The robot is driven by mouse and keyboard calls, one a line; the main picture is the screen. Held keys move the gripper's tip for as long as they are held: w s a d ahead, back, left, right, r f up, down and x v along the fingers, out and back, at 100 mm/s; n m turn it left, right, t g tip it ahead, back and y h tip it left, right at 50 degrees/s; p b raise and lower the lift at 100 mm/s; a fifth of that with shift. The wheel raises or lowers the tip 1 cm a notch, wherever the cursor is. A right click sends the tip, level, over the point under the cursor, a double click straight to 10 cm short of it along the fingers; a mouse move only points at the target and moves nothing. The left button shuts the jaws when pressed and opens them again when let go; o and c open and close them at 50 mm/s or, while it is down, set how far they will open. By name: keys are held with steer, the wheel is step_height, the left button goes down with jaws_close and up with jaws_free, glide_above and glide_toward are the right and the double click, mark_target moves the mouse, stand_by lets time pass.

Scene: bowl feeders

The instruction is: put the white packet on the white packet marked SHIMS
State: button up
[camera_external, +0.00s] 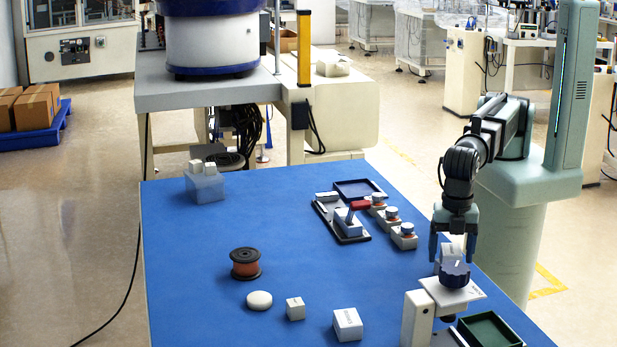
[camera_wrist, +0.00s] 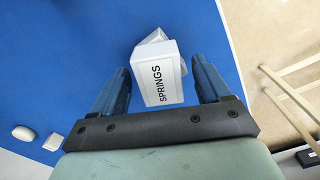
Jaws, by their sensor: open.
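My gripper (camera_external: 455,250) is open and points down at the right side of the blue table. In the wrist view its two fingers (camera_wrist: 160,92) stand either side of a white packet marked SPRINGS (camera_wrist: 165,85), with gaps showing. Another pale, angular shape (camera_wrist: 153,37) shows just behind that packet. A white packet (camera_external: 450,252) shows between the fingers in the external view, partly hidden by a dark blue knob. No SHIMS marking is readable; a white box (camera_external: 347,324) at the front has a mark too small to read.
The dark knob (camera_external: 455,275) sits on a stand with a pale plate, in front of my gripper. A lever fixture (camera_external: 348,222) and button boxes (camera_external: 403,236) stand left. A spool (camera_external: 245,264), white puck (camera_external: 259,300) and small block (camera_external: 295,308) lie further left. The middle is clear.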

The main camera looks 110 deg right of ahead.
mark_target(452, 249)
step_height(452, 249, up, 12)
steer(key=shift+r, duration=0.15)
stand_by(0.7)
stand_by(0.4)
